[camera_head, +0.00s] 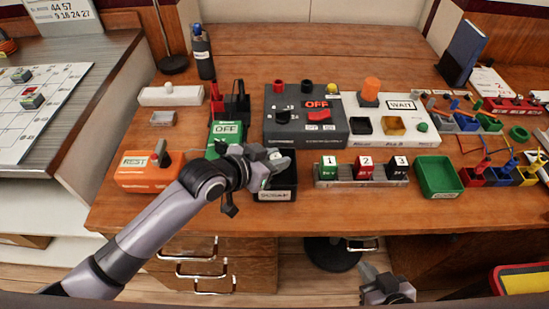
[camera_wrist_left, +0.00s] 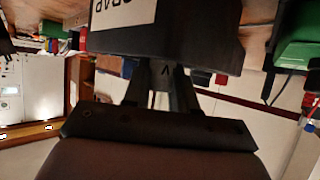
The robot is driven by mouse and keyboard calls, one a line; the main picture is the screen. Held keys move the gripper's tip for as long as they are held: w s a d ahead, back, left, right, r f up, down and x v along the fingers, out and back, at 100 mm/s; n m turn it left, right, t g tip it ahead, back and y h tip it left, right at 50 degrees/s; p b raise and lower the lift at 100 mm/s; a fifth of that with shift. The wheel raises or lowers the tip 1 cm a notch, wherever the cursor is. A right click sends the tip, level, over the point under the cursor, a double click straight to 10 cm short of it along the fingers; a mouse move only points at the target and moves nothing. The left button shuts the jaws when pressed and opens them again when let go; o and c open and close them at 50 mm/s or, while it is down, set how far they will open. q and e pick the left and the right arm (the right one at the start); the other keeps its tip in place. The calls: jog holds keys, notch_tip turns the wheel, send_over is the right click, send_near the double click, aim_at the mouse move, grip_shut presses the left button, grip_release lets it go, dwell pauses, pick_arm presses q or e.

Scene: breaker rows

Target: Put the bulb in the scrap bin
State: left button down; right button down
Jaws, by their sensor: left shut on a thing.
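The scrap bin (camera_head: 275,195) is a small black open box with a white label on its front, near the table's front edge. In the left wrist view its dark wall and upside-down label (camera_wrist_left: 123,12) fill the top. My left gripper (camera_head: 276,161) is at the bin's top, over its opening, and is shut on a small pale thing (camera_head: 274,154) that appears to be the bulb. The fingers hide most of it. In the left wrist view the fingers (camera_wrist_left: 163,88) are close together. My right gripper (camera_head: 388,288) is low, in front of the table; its jaw opening is unclear.
A green OFF block (camera_head: 226,130) and an orange REST holder (camera_head: 143,172) stand left of the bin. A dark switch panel (camera_head: 300,118) is behind it. A numbered breaker row (camera_head: 365,170) and a green tray (camera_head: 438,178) are to the right.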

pick_arm(q)
jog(key=shift+f, duration=0.55)
jog(key=c, duration=0.8)
grip_release()
jog(key=shift+r, duration=0.25)
jog(key=p+v, duration=0.1)
jog(key=v, duration=1.1)
jog(key=shift+r, duration=0.3)
jog(key=shift+s, duration=0.1)
